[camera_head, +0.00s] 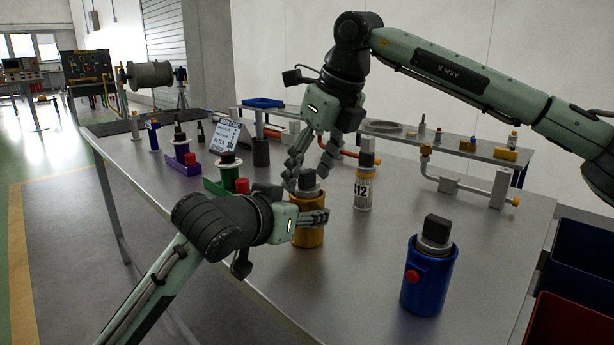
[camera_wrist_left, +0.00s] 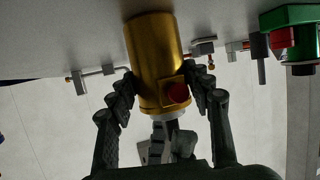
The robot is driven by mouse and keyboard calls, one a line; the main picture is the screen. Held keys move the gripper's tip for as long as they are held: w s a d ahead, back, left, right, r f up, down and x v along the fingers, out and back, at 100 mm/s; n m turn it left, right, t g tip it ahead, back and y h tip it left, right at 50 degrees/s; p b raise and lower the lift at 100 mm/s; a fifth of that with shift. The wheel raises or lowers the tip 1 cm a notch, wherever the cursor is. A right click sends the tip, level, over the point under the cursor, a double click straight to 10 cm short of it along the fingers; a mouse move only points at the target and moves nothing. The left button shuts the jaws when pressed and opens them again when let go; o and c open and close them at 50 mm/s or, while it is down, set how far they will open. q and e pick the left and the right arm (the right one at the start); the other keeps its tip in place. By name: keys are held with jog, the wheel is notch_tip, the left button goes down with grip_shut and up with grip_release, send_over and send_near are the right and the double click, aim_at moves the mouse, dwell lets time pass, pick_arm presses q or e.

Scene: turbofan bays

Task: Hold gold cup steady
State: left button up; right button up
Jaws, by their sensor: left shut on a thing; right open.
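The gold cup (camera_head: 308,234) stands on the metal table, with a grey cap-like part (camera_head: 309,182) at its top. My left gripper (camera_head: 318,217) is shut on the gold cup from the left side. In the left wrist view the gold cup (camera_wrist_left: 156,60) sits between the two fingers of my left gripper (camera_wrist_left: 160,90), and a red knob (camera_wrist_left: 177,93) shows on its side. My right gripper (camera_head: 308,176) is open, pointing down just above the cup's top. I cannot tell whether its fingers touch the grey part.
A blue cup (camera_head: 428,277) with a red knob stands at the front right. A white-and-gold cylinder (camera_head: 363,188) marked 12 stands behind the gold cup. Green (camera_head: 225,187) and purple (camera_head: 183,165) holders are to the left.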

pick_arm(q)
jog(key=o, duration=1.4)
pick_arm(e)
jog(key=v, duration=1)
jog(key=shift+r, duration=0.35)
jog(key=shift+s, duration=0.1)
pick_arm(q)
jog(key=v, duration=1.2)
jog(key=shift+a+f, duration=0.1)
